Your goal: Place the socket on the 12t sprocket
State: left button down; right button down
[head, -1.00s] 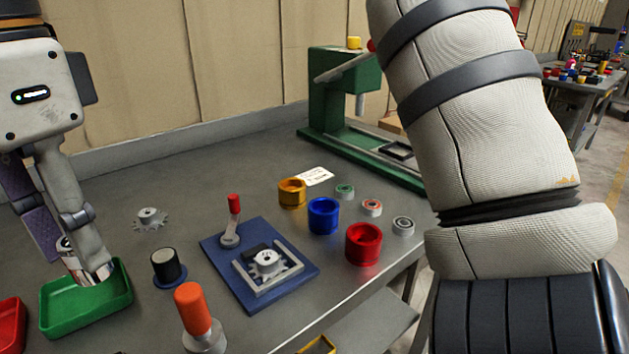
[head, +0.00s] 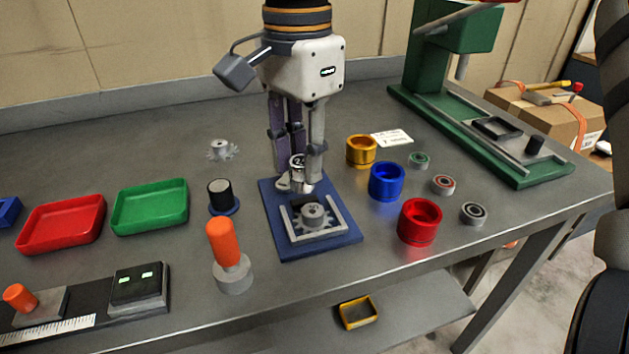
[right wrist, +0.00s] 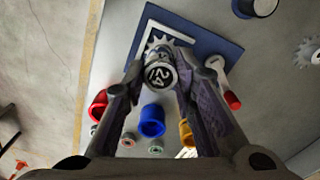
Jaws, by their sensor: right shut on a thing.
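My right gripper (head: 300,172) is shut on a silver socket (head: 299,161) and holds it over the rear part of the blue fixture plate (head: 345,238). In the right wrist view the socket (right wrist: 159,76) shows a round face that seems to read 24. A grey toothed sprocket (head: 313,213) with a raised hub sits in the plate's U-shaped frame, just in front of the fingertips. The socket looks apart from it; the height of the gap is unclear. Another sprocket (head: 222,149) lies on the table behind left. I cannot read tooth counts. My left gripper is not in view.
The red-handled clamp (right wrist: 231,99) on the plate is mostly hidden by my gripper in the head view. Gold (head: 361,151), blue (head: 387,181) and red (head: 420,221) cups stand right. An orange-handled tool (head: 225,250) and black-topped cylinder (head: 221,196) stand left, near a green tray (head: 150,206).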

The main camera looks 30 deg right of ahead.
jog(key=shift+w+d+f, duration=0.25)
jog(key=shift+d+f, duration=0.45)
jog(key=shift+f, duration=0.15)
jog(key=shift+w+d+f, duration=0.1)
jog(key=shift+d+f, duration=0.05)
jog(key=shift+f, duration=0.85)
jog(key=shift+d+f, duration=0.15)
jog(key=shift+f, duration=0.8)
jog(key=c, duration=1.3)
grip_release()
jog(key=shift+f, duration=0.15)
notch_tip(320, 180, up, 12)
jog(key=shift+r, duration=0.2)
